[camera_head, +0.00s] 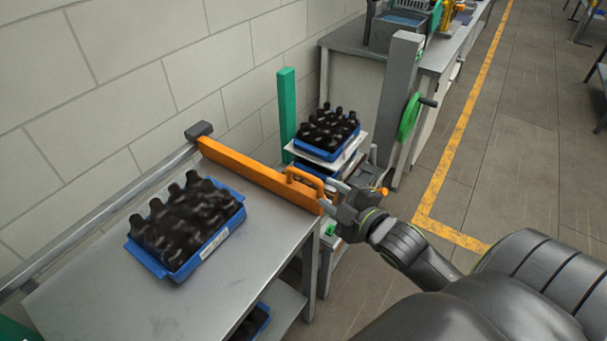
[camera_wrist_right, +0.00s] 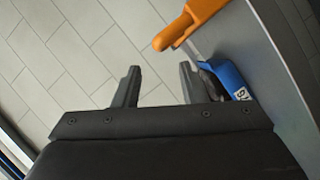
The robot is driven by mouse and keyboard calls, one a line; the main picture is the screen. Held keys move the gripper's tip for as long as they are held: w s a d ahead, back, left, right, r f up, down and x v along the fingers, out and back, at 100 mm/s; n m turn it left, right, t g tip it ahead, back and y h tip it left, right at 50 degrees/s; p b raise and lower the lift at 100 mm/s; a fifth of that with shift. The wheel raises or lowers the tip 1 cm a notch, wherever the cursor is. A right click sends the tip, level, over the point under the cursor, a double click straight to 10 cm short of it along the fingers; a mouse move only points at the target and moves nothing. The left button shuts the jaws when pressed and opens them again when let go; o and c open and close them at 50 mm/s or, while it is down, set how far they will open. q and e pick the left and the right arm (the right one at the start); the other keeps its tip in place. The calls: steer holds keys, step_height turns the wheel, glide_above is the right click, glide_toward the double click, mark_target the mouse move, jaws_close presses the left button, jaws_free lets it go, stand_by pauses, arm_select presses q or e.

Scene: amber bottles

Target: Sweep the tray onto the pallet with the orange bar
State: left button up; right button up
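A blue tray (camera_head: 207,250) full of dark bottles sits on the metal table (camera_head: 110,290). The orange bar (camera_head: 255,174) lies across the table's far end, beyond the tray, with a loop handle (camera_head: 305,181) at its right end. The orange handle also shows in the right wrist view (camera_wrist_right: 190,24). My right gripper (camera_head: 331,196) is just right of the handle. Its fingers (camera_wrist_right: 159,70) are apart with nothing between them. Beyond the bar, a pale board (camera_head: 346,153), apparently the pallet stack, carries another blue tray of bottles (camera_head: 338,143). My left gripper is out of view.
A metal rail (camera_head: 110,210) runs along the wall side to a dark block at the bar's end. A green post (camera_head: 287,110) stands beside the stack. A grey column with a green handwheel (camera_head: 409,117) stands behind. Another blue tray (camera_head: 252,323) shows below the tabletop. Open floor lies right.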

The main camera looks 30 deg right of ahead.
mark_target(309, 180)
steer(key=p+x, duration=0.1)
steer(key=x, duration=0.9)
steer(key=shift+w+f, duration=0.1)
steer(key=shift+w, duration=0.2)
steer(key=shift+c, duration=0.5)
jaws_close()
